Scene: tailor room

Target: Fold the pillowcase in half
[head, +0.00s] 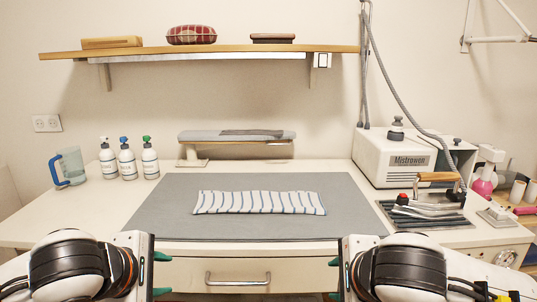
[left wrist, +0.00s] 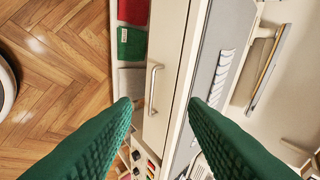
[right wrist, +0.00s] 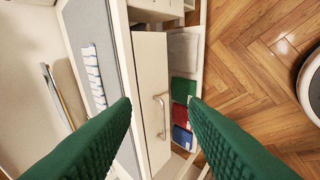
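The pillowcase (head: 258,203) is white with blue stripes and lies flat as a long, low strip across the middle of the grey mat (head: 340,225). It also shows in the left wrist view (left wrist: 221,72) and in the right wrist view (right wrist: 92,72). My left gripper (head: 161,274) is open and empty, in front of the table's front edge, to the left of the drawer handle. My right gripper (head: 335,278) is open and empty, in front of the edge to the right of the handle. Neither gripper touches the pillowcase.
A small sleeve ironing board (head: 235,136) stands behind the mat. Several bottles (head: 127,158) and a blue-handled jug (head: 69,167) stand at the left. A steam generator (head: 405,158) and an iron (head: 432,200) on its rest are at the right. The mat around the pillowcase is clear.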

